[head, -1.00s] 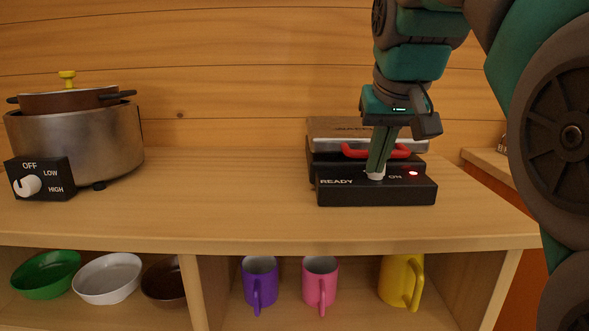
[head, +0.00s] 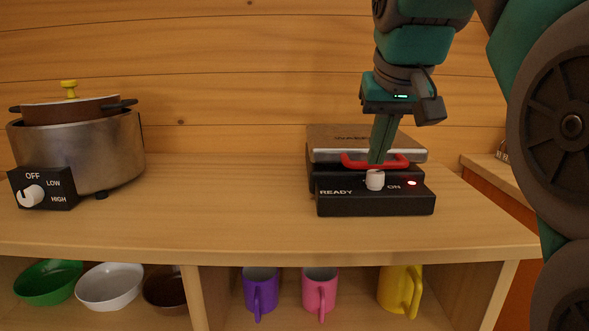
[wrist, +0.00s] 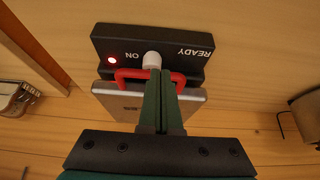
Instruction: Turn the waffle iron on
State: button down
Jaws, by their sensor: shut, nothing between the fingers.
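The waffle iron (head: 325,155) stands closed on the wooden counter, with a silver lid and a red handle (head: 350,160). Its black front panel (head: 340,204) reads READY and ON. A white knob (head: 375,180) sits between the words, and a red light (head: 412,183) glows at the ON side. My gripper (head: 377,161) is shut and empty, its fingertips just above and behind the knob, in front of the red handle. The wrist view also shows the knob (wrist: 152,60) just past the fingertips (wrist: 158,74), and the lit light (wrist: 112,60).
A metal cooker (head: 85,150) with its own OFF, LOW, HIGH dial (head: 32,195) stands at the left. The counter (head: 230,190) between is clear. Bowls (head: 110,287) and purple, pink and yellow mugs (head: 397,290) sit on the shelf below.

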aim_at(381, 188)
notch_tip(381, 188, up, 2)
jog(key=shift+r, duration=0.2)
jog(key=shift+d+f+b, duration=0.35)
jog(key=shift+f+b, duration=0.15)
jog(key=shift+f, duration=0.5)
jog(key=shift+d+f+b, duration=0.3)
jog(key=shift+f+b, duration=0.25)
jog(key=shift+f, duration=0.45)
jog(key=shift+d+f+b, duration=0.35)
jog(key=shift+f+b, duration=0.15)
jog(key=shift+f, duration=0.5)
jog(key=shift+w, duration=0.35)
